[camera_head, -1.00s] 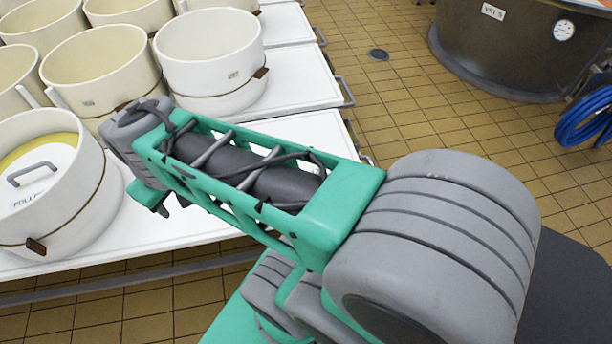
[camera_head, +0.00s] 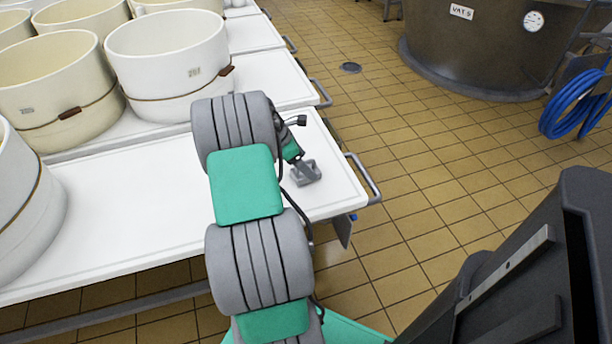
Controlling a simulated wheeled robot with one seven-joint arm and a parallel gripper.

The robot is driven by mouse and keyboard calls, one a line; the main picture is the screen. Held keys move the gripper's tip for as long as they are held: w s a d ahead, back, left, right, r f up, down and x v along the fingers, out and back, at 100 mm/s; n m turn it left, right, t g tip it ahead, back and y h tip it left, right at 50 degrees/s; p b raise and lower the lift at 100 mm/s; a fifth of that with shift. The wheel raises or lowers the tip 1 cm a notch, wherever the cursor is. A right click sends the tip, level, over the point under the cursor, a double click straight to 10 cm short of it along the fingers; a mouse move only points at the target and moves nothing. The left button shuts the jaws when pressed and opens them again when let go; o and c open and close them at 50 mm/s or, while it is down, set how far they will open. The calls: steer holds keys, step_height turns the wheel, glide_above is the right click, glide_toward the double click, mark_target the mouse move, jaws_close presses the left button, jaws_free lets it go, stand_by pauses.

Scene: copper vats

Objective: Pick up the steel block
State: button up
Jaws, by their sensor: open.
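A small grey steel block (camera_head: 308,173) lies on the white table near its right edge, in the head view. My gripper (camera_head: 296,166) is open and points down at the block from its upper left. Its fingers are small and partly merge with the block in the picture, so I cannot tell whether they touch it or stand around it. My own arm hides part of the table to the left of the block.
Several cream cheese moulds (camera_head: 165,68) stand on the white tables (camera_head: 140,190) at the left. A metal handle (camera_head: 366,178) sticks out at the table's right edge. A blue hose (camera_head: 572,110) and a large vat (camera_head: 480,50) are at the upper right.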

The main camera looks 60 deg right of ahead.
mark_target(307, 163)
steer(key=b+x, duration=0.1)
steer(key=x, duration=0.2)
steer(key=shift+s+d+f, duration=0.1)
steer(key=shift+s+f, duration=0.05)
steer(key=shift+f, duration=0.15)
steer(key=shift+r, duration=0.1)
jaws_close()
stand_by(0.5)
steer(key=shift+r, duration=0.15)
